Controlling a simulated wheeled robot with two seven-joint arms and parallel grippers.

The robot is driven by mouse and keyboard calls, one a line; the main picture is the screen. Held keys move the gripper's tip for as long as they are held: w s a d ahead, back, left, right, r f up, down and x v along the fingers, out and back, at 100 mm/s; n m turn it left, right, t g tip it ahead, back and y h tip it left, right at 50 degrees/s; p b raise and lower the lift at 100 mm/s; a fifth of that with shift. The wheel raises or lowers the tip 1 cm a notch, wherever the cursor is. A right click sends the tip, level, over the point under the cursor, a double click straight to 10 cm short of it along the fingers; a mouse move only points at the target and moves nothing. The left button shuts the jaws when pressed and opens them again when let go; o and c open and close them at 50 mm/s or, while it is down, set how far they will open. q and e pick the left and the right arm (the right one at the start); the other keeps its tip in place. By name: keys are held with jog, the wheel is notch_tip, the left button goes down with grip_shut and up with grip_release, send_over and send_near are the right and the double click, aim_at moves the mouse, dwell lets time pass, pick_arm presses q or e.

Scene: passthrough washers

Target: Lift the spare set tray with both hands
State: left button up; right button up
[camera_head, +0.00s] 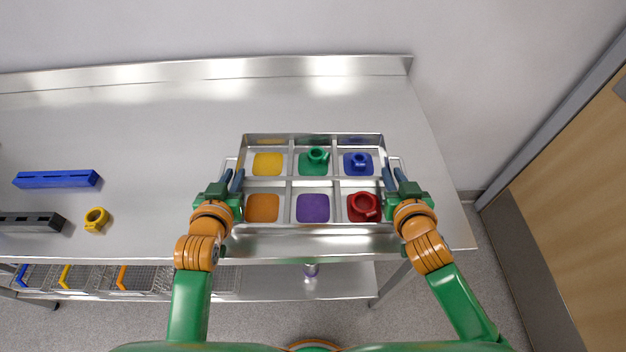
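The spare set tray (313,184) is a silver metal tray with six compartments, lying level at the table's front edge. Its floor pads are yellow, green and blue at the back, orange, purple and red at the front. A green piece (317,158), a blue piece (360,164) and a red piece (364,206) sit in their matching compartments. My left gripper (233,174) is at the left handle, its two fingers apart. My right gripper (394,174) is at the right handle, its fingers also apart. The grippers partly hide both handles; contact with them is unclear.
A blue slotted bar (56,179), a dark grey block (32,222) and a yellow ring-shaped piece (96,220) lie on the metal table (160,130) at left. Wire baskets (100,279) stand on the lower shelf. The table behind the tray is clear.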

pick_arm(q)
jog(key=shift+w+f, duration=0.25)
jog(key=shift+w, duration=0.4)
pick_arm(e)
jog(key=shift+w+f, duration=0.25)
jog(key=shift+w, duration=0.4)
pick_arm(q)
grip_shut()
pick_arm(e)
grip_shut()
